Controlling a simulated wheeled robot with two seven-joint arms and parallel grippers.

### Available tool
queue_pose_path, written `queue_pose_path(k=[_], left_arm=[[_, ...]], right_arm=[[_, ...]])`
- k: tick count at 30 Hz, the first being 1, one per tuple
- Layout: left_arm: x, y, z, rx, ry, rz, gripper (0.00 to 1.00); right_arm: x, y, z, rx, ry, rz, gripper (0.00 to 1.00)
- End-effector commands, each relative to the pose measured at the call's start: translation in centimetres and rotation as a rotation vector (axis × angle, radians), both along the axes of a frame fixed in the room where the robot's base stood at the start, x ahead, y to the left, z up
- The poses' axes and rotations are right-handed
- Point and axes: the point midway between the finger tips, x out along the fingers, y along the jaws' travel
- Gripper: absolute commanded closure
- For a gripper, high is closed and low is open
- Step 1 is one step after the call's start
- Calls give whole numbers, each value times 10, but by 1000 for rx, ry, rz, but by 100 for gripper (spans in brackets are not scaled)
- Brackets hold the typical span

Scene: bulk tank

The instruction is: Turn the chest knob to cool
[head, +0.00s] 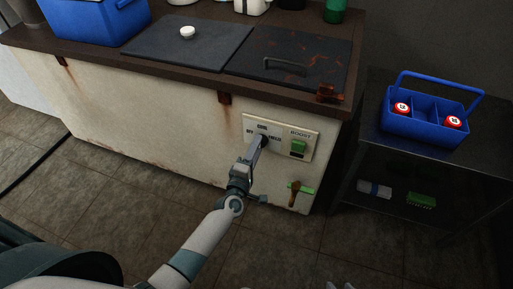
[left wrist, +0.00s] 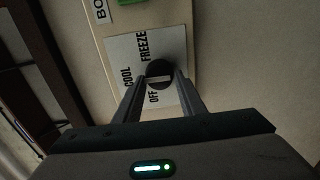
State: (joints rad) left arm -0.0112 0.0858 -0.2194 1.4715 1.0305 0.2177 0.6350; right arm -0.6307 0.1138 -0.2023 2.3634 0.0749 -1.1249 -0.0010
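The chest knob (left wrist: 158,70) is a dark round knob with a pale bar on its lower side, on a white plate (left wrist: 120,54) marked OFF, COOL and FREEZE. In the head view this plate (head: 262,126) is on the front of the pale chest (head: 160,120), and my gripper mostly covers the knob. My left gripper (head: 262,139) reaches the plate. In the left wrist view its two fingertips (left wrist: 162,76) stand apart, one on each side of the knob; whether they press on it is unclear. Pale tips at the bottom edge (head: 340,285) look like my right gripper, mostly cut off.
A green BOOST switch (head: 298,147) is right of the knob. Below it is a brown tap-like lever with a green piece (head: 298,189). The chest top has two dark lids. A blue caddy (head: 425,132) stands on the dark side shelf at right. The floor in front is clear.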

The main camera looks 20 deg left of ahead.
Motion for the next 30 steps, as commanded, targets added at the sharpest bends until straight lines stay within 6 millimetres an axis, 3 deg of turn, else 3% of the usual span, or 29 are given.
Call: queue_pose_path(k=[17, 23, 30], left_arm=[[-8, 0, 0, 1, 1, 0, 47], [-32, 2, 0, 2, 2, 0, 47], [-78, 3, -1, 2, 3, 0, 47]], right_arm=[[3, -2, 1, -3, -1, -4, 69], [2, -4, 2, -10, 10, -5, 69], [-1, -7, -1, -22, 28, -8, 69]])
